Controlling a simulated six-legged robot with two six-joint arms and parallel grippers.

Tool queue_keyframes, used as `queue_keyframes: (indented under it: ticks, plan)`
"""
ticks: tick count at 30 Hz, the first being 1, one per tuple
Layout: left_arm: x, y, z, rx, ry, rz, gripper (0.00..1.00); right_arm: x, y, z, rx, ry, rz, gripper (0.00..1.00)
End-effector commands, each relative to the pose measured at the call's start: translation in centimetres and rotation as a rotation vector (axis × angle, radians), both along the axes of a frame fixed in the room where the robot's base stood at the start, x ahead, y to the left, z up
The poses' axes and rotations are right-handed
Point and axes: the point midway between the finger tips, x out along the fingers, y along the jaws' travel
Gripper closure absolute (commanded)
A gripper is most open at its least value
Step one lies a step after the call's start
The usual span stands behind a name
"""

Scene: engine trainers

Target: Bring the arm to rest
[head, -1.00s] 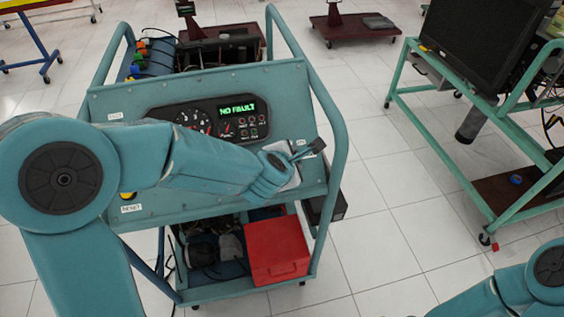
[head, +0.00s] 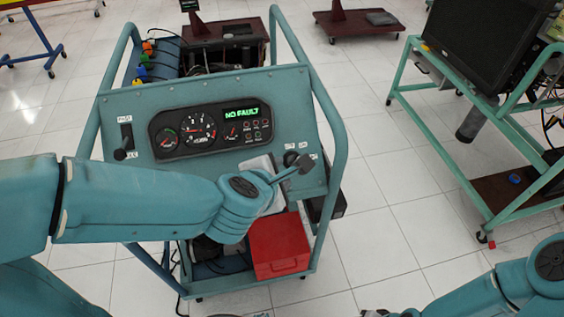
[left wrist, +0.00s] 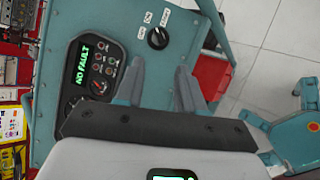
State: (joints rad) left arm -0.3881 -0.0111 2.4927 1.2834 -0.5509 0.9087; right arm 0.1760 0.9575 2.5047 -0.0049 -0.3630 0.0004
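My left arm reaches in from the left across the front of a teal trainer panel (head: 100,130). My left gripper (head: 298,163) is at the panel's lower right in the head view. In the left wrist view its two fingers (left wrist: 160,92) stand apart with nothing between them. A black rotary knob (left wrist: 157,38) shows beyond the fingertips, apart from them. The panel display (head: 241,113) reads NO FAULT. Of my right arm, the forearm (head: 470,300) shows at the bottom right; a dark bit at the bottom edge may be its gripper, but its fingers cannot be made out.
A red box (head: 279,250) sits on the cart's lower shelf. The cart's teal side rail (head: 335,130) rises right of the gripper. Another teal cart (head: 440,150) with a black monitor (head: 485,40) stands at the right. White tiled floor lies open between the carts.

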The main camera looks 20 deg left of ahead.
Motion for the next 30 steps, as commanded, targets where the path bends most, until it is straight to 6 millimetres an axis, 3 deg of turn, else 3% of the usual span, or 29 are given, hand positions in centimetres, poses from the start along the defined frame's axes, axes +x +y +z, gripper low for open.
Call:
queue_keyframes:
  ticks: [8, 11, 14, 16, 20, 21, 24, 27, 30]
  plan:
    - [0.1, 0.8, -0.7, 0.003, 0.018, 0.022, 0.62, 0.0, 0.0, 0.0, 0.0, 0.0, 0.0, 0.57]
    - [0.1, 2.3, -4.7, 0.033, 0.121, 0.061, 0.62, 0.0, 0.0, 0.0, 0.0, 0.0, 0.0, 0.57]
    - [-0.8, 4.1, -11.6, 0.101, 0.292, 0.062, 0.62, 0.0, 0.0, 0.0, 0.0, 0.0, 0.0, 0.57]
    - [-2.0, 4.9, -16.7, 0.174, 0.405, -0.024, 0.62, 0.0, 0.0, 0.0, 0.0, 0.0, 0.0, 0.57]
    - [-5.6, 4.5, -25.4, 0.308, 0.579, -0.373, 0.62, 0.0, 0.0, 0.0, 0.0, 0.0, 0.0, 0.57]
    - [-7.2, 3.8, -27.8, 0.341, 0.616, -0.524, 0.62, 0.0, 0.0, 0.0, 0.0, 0.0, 0.0, 0.57]
    - [-11.2, 1.4, -32.3, 0.403, 0.629, -0.956, 0.62, 0.0, 0.0, 0.0, 0.0, 0.0, 0.0, 0.57]
    - [-13.9, -1.2, -34.1, 0.468, 0.527, -1.34, 0.62, 0.0, 0.0, 0.0, 0.0, 0.0, 0.0, 0.57]
    - [-14.3, -2.8, -33.8, 0.571, 0.365, -1.627, 0.62, 0.0, 0.0, 0.0, 0.0, 0.0, 0.0, 0.57]
